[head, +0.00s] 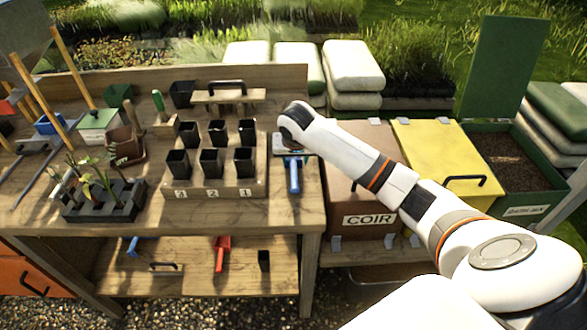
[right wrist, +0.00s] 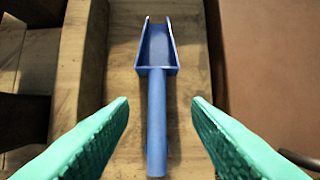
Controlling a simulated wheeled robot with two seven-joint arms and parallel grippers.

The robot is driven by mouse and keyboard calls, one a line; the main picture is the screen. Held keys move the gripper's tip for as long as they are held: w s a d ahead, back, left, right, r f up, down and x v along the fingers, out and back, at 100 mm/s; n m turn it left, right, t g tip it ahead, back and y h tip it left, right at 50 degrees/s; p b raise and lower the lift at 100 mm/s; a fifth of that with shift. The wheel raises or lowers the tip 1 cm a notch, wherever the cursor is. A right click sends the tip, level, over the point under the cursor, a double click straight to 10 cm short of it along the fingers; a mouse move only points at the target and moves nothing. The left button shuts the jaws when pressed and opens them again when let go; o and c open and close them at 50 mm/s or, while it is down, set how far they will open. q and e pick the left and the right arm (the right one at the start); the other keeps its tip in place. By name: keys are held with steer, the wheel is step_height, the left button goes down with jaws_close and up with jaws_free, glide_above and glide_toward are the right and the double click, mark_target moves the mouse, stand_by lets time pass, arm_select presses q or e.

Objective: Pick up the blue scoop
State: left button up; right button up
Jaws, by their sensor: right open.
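The blue scoop (head: 294,178) lies on the right end of the wooden bench top, its handle toward the front edge. In the right wrist view the scoop (right wrist: 157,110) shows whole, with its open trough at the far end and its handle pointing toward me. My right gripper (head: 291,152) is above the scoop and hides its trough end in the head view. In the right wrist view its two green fingers (right wrist: 160,112) are open, one on each side of the handle, with clear gaps and no contact visible. My left gripper is not in view.
A block with black pots (head: 213,191) stands left of the scoop. The COIR bin (head: 350,195) is close on the right, beside a yellow-lidded bin (head: 440,150). On the lower shelf lie a red tool (head: 222,252) and a smaller blue tool (head: 132,246).

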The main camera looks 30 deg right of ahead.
mark_target(294, 167)
steer(key=shift+p+x, duration=0.65)
steer(key=shift+x, duration=2.35)
steer(key=shift+w+a, duration=0.1)
steer(key=shift+a, duration=0.05)
steer(key=shift+c, duration=0.2)
jaws_close()
